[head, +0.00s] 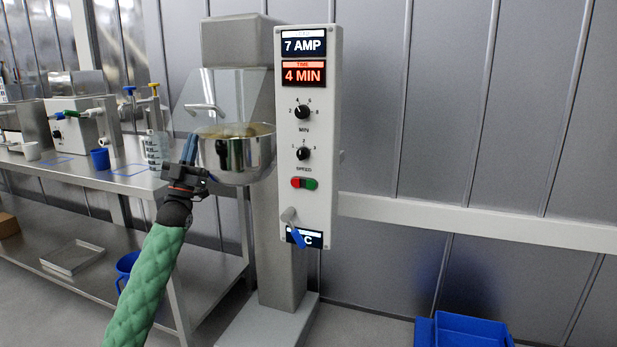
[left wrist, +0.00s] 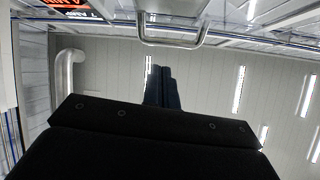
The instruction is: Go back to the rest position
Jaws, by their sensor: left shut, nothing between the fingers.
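My left gripper (head: 189,150) is raised in front of the mixer, just left of its steel bowl (head: 248,155). Its fingers are shut with nothing between them. In the left wrist view the closed fingers (left wrist: 162,88) point up toward the ceiling lights. My left arm in its green sleeve comes up from the bottom left. The mixer's control panel (head: 308,130) shows 7 AMP and 4 MIN. A clear guard (head: 228,92) stands over the bowl. My right gripper is in neither view.
A steel table (head: 120,178) on the left carries a measuring jug (head: 152,150), a blue cup (head: 100,159) and a machine (head: 75,130). Blue crates (head: 470,330) stand on the floor at right.

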